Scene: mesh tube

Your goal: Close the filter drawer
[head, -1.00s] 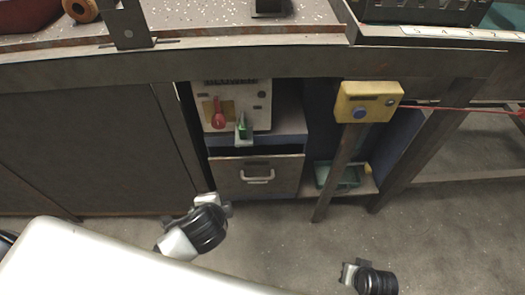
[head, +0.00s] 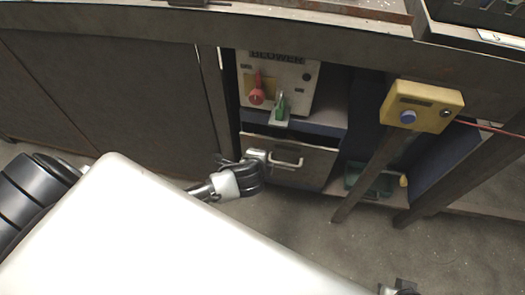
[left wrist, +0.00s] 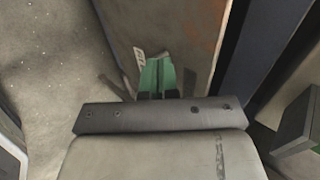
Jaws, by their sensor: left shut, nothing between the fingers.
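The filter drawer's grey front (head: 318,166), with a pale bar handle (head: 285,161), is under the blower box's shelf. A dark gap shows above the front, and the drawer seems to stand a little out. My left gripper (head: 255,156) is at the drawer's left front, left of the handle. In the left wrist view its green fingertips (left wrist: 157,76) are together and empty, close to a brownish panel (left wrist: 185,30); I cannot tell whether they touch it. My right gripper (head: 398,287) shows only partly at the bottom edge, and its fingers cannot be made out.
The blower box (head: 295,83) with a red lever (head: 257,92) and a green lever (head: 280,106) is above the drawer. A yellow box (head: 425,106) on a slanted post stands to the right. A green bin (head: 372,183) sits on the low shelf. Floor in front is clear.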

